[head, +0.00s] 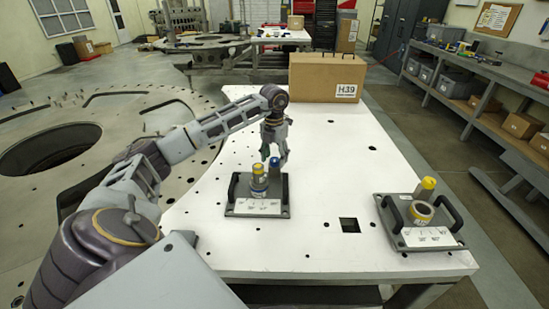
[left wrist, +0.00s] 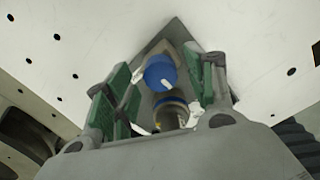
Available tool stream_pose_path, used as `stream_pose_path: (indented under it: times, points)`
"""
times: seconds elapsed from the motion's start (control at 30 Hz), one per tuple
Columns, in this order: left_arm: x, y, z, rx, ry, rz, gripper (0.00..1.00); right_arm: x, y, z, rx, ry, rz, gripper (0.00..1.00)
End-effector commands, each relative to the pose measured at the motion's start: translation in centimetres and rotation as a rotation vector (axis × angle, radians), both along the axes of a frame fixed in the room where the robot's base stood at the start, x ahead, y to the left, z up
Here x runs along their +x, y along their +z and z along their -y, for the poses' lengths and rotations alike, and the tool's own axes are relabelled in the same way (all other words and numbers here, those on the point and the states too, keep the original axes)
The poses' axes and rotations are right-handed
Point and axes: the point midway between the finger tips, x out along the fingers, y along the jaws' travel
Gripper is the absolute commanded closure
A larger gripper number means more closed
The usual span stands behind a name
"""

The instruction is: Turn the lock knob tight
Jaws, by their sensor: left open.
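A dark plate with two handles (head: 235,207) lies on the white table. On it stand a blue-topped knob (head: 275,166) and, beside it, a shorter cylinder with a yellow top (head: 258,177). My left gripper (head: 275,154) is open and points down just above the blue knob. In the left wrist view the blue knob (left wrist: 159,72), with a white mark on its top, shows between the green-padded fingers (left wrist: 158,85), with gaps at both sides. The cylinder (left wrist: 171,112) shows below it, partly hidden by the gripper body. My right gripper is out of view.
A second handled plate (head: 432,238) with a yellow-topped knob (head: 427,187) and a ring-shaped cylinder (head: 420,212) lies at the right. A cardboard box (head: 318,78) stands at the table's back. The table (head: 330,150) between is clear, with a square hole (head: 349,225).

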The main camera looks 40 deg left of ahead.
Motion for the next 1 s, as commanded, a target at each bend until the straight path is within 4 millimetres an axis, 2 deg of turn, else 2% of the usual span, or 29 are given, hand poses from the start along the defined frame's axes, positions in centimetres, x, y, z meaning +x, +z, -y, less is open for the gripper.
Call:
stream_pose_path:
  times: [0.43,0.8,1.0]
  points:
    - [-0.02,-0.7,0.02,0.0,0.0,-0.001,0.45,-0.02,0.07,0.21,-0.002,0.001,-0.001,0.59]
    - [-0.02,-0.68,0.01,0.0,0.0,-0.001,0.91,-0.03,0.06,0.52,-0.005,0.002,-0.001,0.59]
    - [-0.02,-0.67,0.0,0.0,-0.006,0.0,0.92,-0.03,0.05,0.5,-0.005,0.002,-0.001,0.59]
